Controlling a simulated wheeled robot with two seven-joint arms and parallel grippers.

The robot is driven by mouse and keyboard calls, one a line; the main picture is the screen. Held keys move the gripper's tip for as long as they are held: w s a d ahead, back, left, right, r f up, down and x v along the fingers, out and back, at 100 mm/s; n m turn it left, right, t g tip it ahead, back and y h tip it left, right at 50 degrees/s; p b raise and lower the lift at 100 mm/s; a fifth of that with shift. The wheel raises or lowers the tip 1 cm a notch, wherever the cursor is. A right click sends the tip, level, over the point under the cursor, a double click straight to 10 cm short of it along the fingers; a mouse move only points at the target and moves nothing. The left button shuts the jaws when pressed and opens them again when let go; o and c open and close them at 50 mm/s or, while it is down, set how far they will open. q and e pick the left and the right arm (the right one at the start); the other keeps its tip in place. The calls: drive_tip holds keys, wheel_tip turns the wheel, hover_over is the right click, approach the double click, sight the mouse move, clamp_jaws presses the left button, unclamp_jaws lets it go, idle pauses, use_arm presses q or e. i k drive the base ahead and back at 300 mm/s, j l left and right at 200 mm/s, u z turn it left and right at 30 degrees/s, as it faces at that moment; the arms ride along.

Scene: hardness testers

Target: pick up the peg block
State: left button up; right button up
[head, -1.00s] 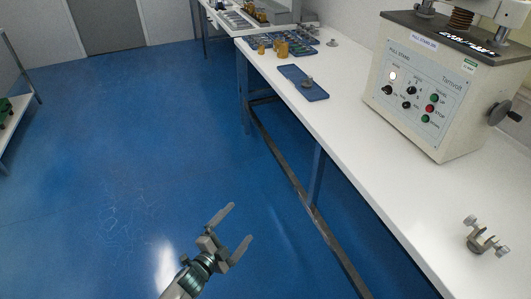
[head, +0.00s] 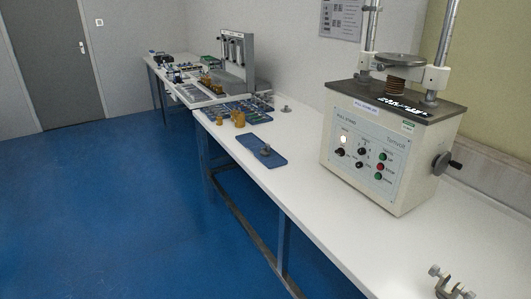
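I cannot tell for certain which thing is the peg block. A small grey metal piece (head: 265,150) sits on a flat blue plate (head: 255,141) near the front edge of the white bench (head: 300,185). A metal piece with knobs (head: 450,284) stands on the bench at the lower right, partly cut off by the picture's bottom edge. Neither of my grippers shows in the head view.
A pull stand tester (head: 375,160) stands on the bench at right. Brass cylinders (head: 239,119), a blue tray of small parts (head: 252,106) and a grey disc (head: 286,109) lie further back. The bench front is largely clear, with open blue floor (head: 100,210) at left.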

sight(267, 152)
drive_tip(key=i+j, duration=0.25)
drive_tip(key=j, duration=0.2)
drive_tip(key=i+j+z, duration=0.1)
drive_tip(key=i+j, duration=0.2)
drive_tip(key=j, duration=0.2)
drive_tip(key=i+j, duration=0.2)
drive_tip(key=j, duration=0.3)
drive_tip(key=i+j+z, duration=0.1)
drive_tip(key=i+j, duration=0.15)
drive_tip(key=j, duration=0.25)
drive_tip(key=i+j, duration=0.25)
drive_tip(key=j, duration=0.25)
drive_tip(key=i+j+z, duration=0.1)
drive_tip(key=i+j, duration=0.15)
drive_tip(key=j, duration=0.25)
drive_tip(key=i+j, duration=0.2)
drive_tip(key=j, duration=0.35)
drive_tip(key=i+j+z, duration=0.1)
drive_tip(key=j, duration=0.4)
drive_tip(key=i, duration=0.1)
